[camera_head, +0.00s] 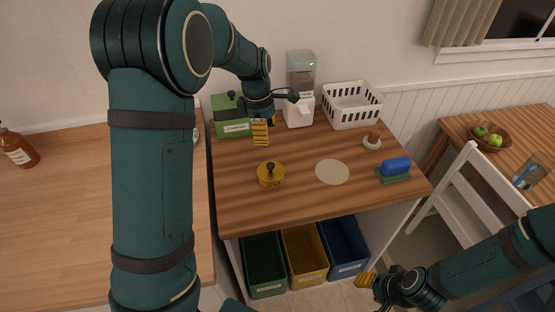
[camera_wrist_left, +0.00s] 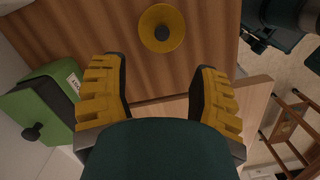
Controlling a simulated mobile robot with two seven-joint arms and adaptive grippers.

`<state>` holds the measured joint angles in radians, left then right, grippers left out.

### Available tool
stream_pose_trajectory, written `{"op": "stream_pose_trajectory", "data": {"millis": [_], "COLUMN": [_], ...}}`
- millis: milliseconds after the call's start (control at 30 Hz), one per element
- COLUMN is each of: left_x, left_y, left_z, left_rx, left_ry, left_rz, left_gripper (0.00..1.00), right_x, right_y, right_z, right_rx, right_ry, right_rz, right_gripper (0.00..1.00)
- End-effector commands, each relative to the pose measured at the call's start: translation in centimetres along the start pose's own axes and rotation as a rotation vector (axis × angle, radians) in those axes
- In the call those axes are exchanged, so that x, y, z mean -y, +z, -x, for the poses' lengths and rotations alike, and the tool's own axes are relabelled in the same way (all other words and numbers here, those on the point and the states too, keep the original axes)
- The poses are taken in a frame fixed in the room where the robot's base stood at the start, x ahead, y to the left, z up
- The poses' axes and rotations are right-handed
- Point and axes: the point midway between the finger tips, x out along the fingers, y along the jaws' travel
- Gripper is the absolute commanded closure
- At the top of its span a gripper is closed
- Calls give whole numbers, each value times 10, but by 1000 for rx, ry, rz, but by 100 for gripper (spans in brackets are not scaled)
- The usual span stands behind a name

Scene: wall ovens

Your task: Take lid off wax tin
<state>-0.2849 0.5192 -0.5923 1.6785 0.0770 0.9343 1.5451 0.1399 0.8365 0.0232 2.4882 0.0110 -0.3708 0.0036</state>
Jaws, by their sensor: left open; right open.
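The yellow wax tin (camera_head: 270,180) stands upright on the wooden counter, with its lid on and a dark knob on top. In the left wrist view the tin (camera_wrist_left: 176,40) lies ahead of the fingers, near the top edge. My left gripper (camera_head: 260,133) is open and empty, above the counter and behind the tin, not touching it. Its two yellow fingers are spread apart in the left wrist view (camera_wrist_left: 158,70). My right gripper (camera_head: 366,280) is open and low at the front right, beyond the counter's front edge and far from the tin.
A green compost bin (camera_head: 232,127), a white dispenser (camera_head: 300,110) and a white basket (camera_head: 350,119) line the back. A pale round mat (camera_head: 332,172), a small brown-and-white item (camera_head: 372,141) and a blue sponge (camera_head: 396,166) are to the right. Counter around the tin is clear.

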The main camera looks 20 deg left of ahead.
Motion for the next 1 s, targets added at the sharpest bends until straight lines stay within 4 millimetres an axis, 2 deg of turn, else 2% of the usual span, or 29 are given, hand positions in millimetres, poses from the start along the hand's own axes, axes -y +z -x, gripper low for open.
{"op": "stream_pose_trajectory", "data": {"millis": [400, 733, 1000], "left_x": [1, 2, 5], "left_y": [-1, -2, -5], "left_z": [-70, -96, -132], "left_rx": [-2, -1, -2], "left_ry": [-6, -4, -4], "left_rz": [1, -1, 0], "left_gripper": [39, 39, 39], "right_x": [-3, -4, -6], "right_y": [1, 2, 2], "right_z": [-10, -13, -17], "right_rx": [1, 0, 0], "right_ry": [2, 3, 4], "right_rz": [0, 0, 0], "right_gripper": [53, 53, 53]}}
